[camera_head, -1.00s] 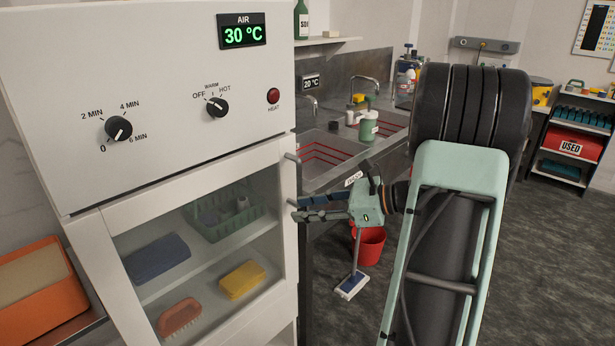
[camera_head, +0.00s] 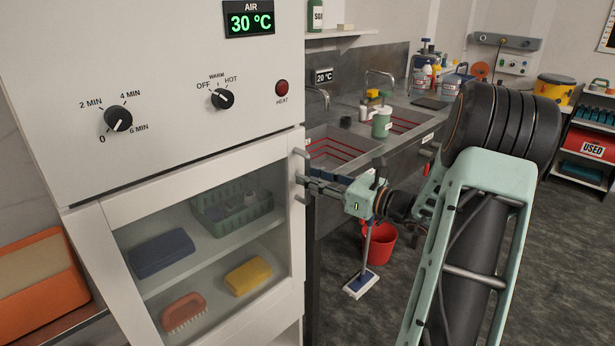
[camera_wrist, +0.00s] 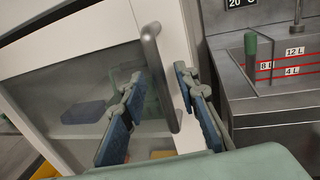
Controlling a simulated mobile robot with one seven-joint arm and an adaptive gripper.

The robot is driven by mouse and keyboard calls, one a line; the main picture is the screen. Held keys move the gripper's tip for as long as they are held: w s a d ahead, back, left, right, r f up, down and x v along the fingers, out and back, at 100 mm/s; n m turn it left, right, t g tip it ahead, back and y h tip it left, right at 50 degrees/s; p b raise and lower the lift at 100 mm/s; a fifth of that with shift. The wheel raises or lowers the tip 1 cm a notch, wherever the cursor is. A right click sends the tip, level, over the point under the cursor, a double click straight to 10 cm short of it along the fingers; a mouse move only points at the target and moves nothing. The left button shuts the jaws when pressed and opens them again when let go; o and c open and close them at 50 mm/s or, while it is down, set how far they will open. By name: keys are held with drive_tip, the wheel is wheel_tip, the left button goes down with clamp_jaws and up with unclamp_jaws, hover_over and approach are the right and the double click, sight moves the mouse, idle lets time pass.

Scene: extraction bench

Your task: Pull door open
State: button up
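The door is a white-framed glass panel (camera_head: 200,240) on the front of a white cabinet, and it looks closed. Its grey bar handle (camera_head: 299,160) stands at the door's right edge. In the wrist view the handle (camera_wrist: 160,80) runs between my two blue-padded fingers, with a visible gap on each side. My gripper (camera_head: 306,186) is open and reaches the handle from the right.
A dial panel (camera_head: 160,100) sits above the door. Behind glass are a blue block (camera_head: 161,253), yellow sponge (camera_head: 248,275), brush (camera_head: 183,312) and green basket (camera_head: 232,212). A sink (camera_head: 340,150), red bucket (camera_head: 378,243) and mop (camera_head: 361,284) stand right.

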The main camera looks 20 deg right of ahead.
drive_tip(key=shift+x, duration=0.75)
clamp_jaws()
